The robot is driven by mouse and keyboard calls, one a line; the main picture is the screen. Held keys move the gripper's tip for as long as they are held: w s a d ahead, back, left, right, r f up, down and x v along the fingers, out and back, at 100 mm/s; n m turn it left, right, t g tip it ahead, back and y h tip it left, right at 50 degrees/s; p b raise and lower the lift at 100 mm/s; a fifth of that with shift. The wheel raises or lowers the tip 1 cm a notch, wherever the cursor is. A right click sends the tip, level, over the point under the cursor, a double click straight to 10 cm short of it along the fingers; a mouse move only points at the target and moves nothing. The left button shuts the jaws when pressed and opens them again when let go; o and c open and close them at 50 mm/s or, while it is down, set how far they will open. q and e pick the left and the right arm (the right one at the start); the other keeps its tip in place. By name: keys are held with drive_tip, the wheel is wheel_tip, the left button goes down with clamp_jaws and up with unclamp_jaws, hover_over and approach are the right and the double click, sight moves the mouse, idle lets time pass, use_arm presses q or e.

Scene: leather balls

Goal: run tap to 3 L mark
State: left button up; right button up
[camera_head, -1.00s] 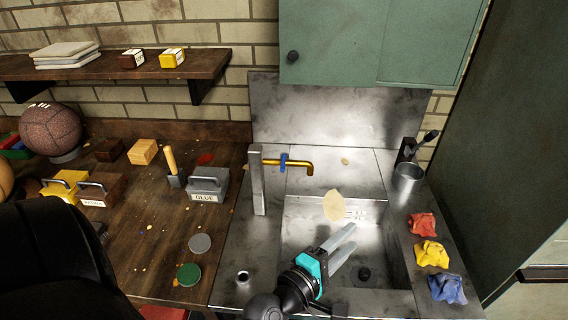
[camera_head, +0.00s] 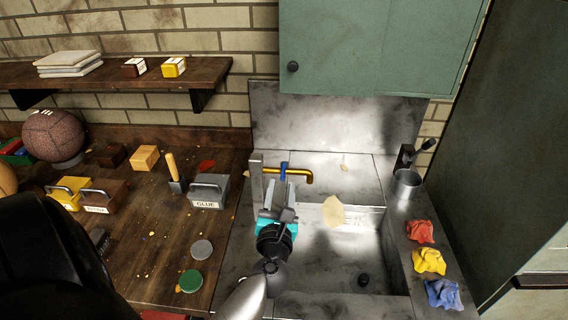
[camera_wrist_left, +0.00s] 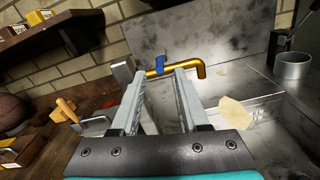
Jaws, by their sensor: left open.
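The brass tap (camera_head: 303,174) comes out of a grey metal post (camera_head: 256,180) at the back left of the steel sink (camera_head: 335,262). Its blue handle (camera_head: 283,171) is near the post. My left gripper (camera_head: 282,187) is open just in front of the handle. In the left wrist view, the blue handle (camera_wrist_left: 160,63) shows beyond and between the open fingertips (camera_wrist_left: 160,77), apart from them as far as I can tell. The tap's spout (camera_wrist_left: 201,70) bends down at the right. No water stream is visible. My right gripper is not in view.
A pale tan piece (camera_head: 333,211) shows at the sink's back edge. A metal cup (camera_head: 406,184) and red, yellow and blue crumpled cloths (camera_head: 429,261) lie right of the sink. A glue box (camera_head: 208,191) stands on the wooden bench to the left. A green cabinet (camera_head: 370,45) hangs above.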

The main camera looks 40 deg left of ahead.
sight(284, 169)
use_arm(q)
drive_tip(key=x, duration=0.9)
clamp_jaws()
idle(1.3)
